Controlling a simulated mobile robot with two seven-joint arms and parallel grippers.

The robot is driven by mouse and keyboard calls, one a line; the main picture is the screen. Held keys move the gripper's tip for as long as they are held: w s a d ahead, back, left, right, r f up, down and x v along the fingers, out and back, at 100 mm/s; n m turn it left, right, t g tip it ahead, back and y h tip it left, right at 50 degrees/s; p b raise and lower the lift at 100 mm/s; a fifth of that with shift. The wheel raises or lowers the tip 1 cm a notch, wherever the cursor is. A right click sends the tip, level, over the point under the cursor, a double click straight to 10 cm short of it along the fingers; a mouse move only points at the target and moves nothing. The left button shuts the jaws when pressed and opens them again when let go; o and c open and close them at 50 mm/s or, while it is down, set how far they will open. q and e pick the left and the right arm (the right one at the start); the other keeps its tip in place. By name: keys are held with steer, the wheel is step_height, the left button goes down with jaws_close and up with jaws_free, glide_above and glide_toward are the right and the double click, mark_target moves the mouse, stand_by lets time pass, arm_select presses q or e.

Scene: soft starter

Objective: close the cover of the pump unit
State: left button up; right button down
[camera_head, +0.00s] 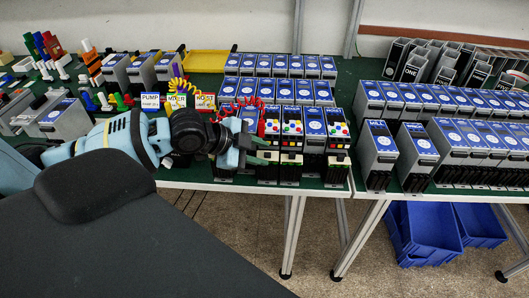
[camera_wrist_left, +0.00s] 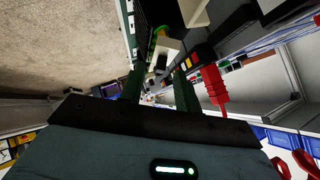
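My left gripper (camera_head: 264,152) reaches in from the left at the table's front edge, beside a front row of grey units with blue labels and coloured buttons. In the left wrist view its two green fingers (camera_wrist_left: 160,88) stand apart, and I see nothing clamped between them. A cream block with a dark part (camera_wrist_left: 166,44) shows just beyond the tips; whether they touch cannot be told. A sign reading PUMP (camera_head: 150,100) stands left of the MIXER and HOIST signs. My right gripper is not in view.
A red coiled cable (camera_wrist_left: 213,88) hangs close to the fingers. Several rows of grey units (camera_head: 460,150) fill the table's right side. A yellow tray (camera_head: 206,61) lies at the back. Blue bins (camera_head: 430,232) stand on the floor below.

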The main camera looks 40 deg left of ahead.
arm_select(q)
steer(key=shift+w+d+f, duration=0.3)
steer(key=shift+w+f, duration=0.1)
steer(key=shift+w, duration=0.05)
jaws_close()
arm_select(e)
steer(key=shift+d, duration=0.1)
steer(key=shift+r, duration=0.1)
arm_select(q)
steer(key=shift+s+d+r+t+p, duration=0.1)
steer(key=shift+s+t+p, duration=0.05)
steer(key=shift+t+p, duration=0.15)
steer(key=shift+s+m+t+y+p, duration=0.1)
steer(key=shift+m+t+y+p, duration=0.2)
steer(key=shift+m+t, duration=0.15)
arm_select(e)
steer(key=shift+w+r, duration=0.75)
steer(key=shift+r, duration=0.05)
arm_select(q)
steer(key=shift+f, duration=0.2)
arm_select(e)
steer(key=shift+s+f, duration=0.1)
arm_select(q)
jaws_free()
